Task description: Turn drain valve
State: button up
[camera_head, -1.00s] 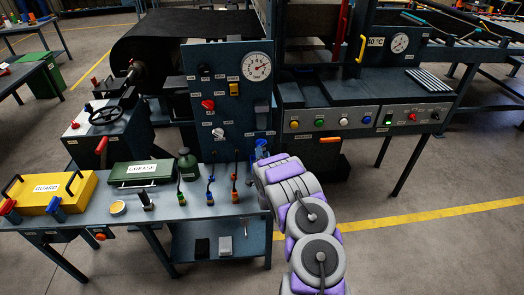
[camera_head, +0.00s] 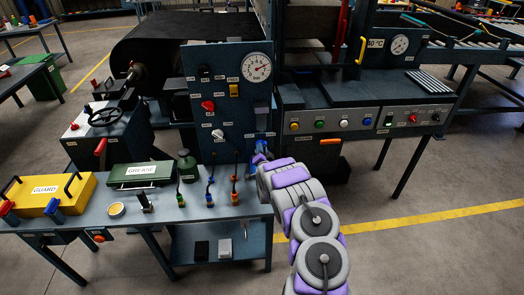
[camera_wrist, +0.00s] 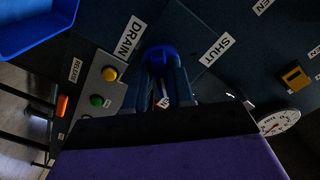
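The drain valve's blue handle (camera_wrist: 160,54) shows in the wrist view beside the DRAIN and SHUT labels on the dark panel. My gripper (camera_wrist: 163,85) is at this handle, with one finger on each side of its near end. The fingers stand apart, and a small white and red label shows between them. Whether they press on the handle is hard to see. In the head view my gripper (camera_head: 261,156) is at the lower right of the gauge panel (camera_head: 220,115), and my arm hides part of the valve.
A blue bin (camera_wrist: 35,22) is at the top left of the wrist view. A button panel (camera_head: 365,121) stands right of my arm. The bench (camera_head: 130,217) at left carries several small levers, a green GREASE box (camera_head: 142,174) and a yellow GUARD box (camera_head: 45,196).

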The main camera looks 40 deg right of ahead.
grip_shut()
jog(key=shift+w+a+n+p, duration=0.15)
jog(key=shift+n+p, duration=0.55)
jog(key=shift+n, duration=3.8)
jog(key=shift+s+a+n+p, duration=0.1)
jog(key=shift+n+p, duration=0.6)
jog(key=shift+n, duration=3.8)
jog(key=shift+w+f, duration=0.1)
jog(key=shift+o, duration=2)
grip_release()
